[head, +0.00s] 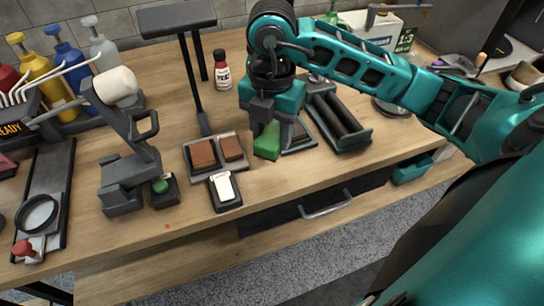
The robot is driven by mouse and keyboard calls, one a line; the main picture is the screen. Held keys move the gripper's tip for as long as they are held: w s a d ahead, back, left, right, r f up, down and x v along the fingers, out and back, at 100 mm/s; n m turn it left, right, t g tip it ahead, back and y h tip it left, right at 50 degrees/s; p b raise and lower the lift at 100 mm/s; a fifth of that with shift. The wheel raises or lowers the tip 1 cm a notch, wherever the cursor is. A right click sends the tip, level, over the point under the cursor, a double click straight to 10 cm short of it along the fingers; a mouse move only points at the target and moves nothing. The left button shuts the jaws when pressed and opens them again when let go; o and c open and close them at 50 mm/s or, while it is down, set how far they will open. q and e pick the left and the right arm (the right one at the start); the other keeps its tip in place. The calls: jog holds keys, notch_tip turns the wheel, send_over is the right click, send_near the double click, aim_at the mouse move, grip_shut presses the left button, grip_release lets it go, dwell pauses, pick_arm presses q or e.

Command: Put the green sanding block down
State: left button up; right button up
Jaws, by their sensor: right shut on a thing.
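The green sanding block (267,143) is in my right gripper (272,128), whose jaws are shut on it. The gripper points down over the wooden workbench, and the block's lower end is close to the surface. I cannot tell whether it touches. A dark, shallow tray (297,146) lies just right of the block, partly hidden behind the gripper. A tray (190,171) with two brown blocks (204,154) is to the left of the green block. My left gripper is not in view.
A black tray with dark rollers (339,122) stands right of my right gripper. A dark stand (190,75) and a small red-and-white bottle (222,76) are behind. A white piece in a black holder (224,190) is near the front edge. Bare wood (290,180) lies in front of the gripper.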

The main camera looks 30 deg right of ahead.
aim_at(272, 169)
notch_tip(272, 169, down, 7)
jog(key=shift+f+b, duration=0.15)
jog(key=shift+b, duration=0.15)
jog(key=shift+f, duration=0.1)
jog(key=o, duration=0.9)
jog(key=shift+o, duration=0.2)
jog(key=shift+r, duration=0.3)
notch_tip(272, 169, up, 12)
jog(key=shift+f+p, duration=0.15)
jog(key=shift+p, duration=0.6)
